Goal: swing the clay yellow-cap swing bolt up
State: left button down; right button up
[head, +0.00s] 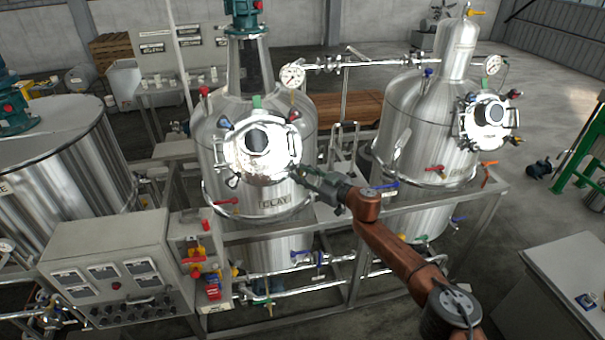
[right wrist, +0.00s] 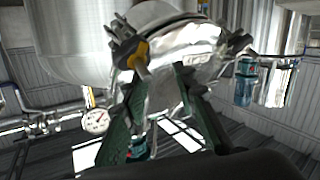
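The clay tank (head: 212,140), labelled CLAY, stands left of centre in the head view. Its round shiny lid (head: 262,160) faces me and has swing bolts with coloured caps around its rim. The yellow cap (right wrist: 138,54) shows in the right wrist view, by the lid's edge and just beyond the left finger's tip. I cannot make out this cap in the head view, where my gripper covers the lid's lower right edge. My right gripper (head: 302,173) is at that edge; in the right wrist view its green fingers (right wrist: 160,72) are spread apart. I cannot tell whether they touch the bolt. My left gripper is out of view.
A second tank (head: 405,120) with a similar lid stands to the right. A pipe with a gauge (head: 291,76) runs between the tanks. A steel frame rail (head: 330,222) crosses below my right arm. A control box (head: 110,265) stands at the front left.

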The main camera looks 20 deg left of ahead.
jog(key=shift+w+d, duration=0.2)
jog(key=shift+r, duration=0.1)
jog(key=v, duration=1.2)
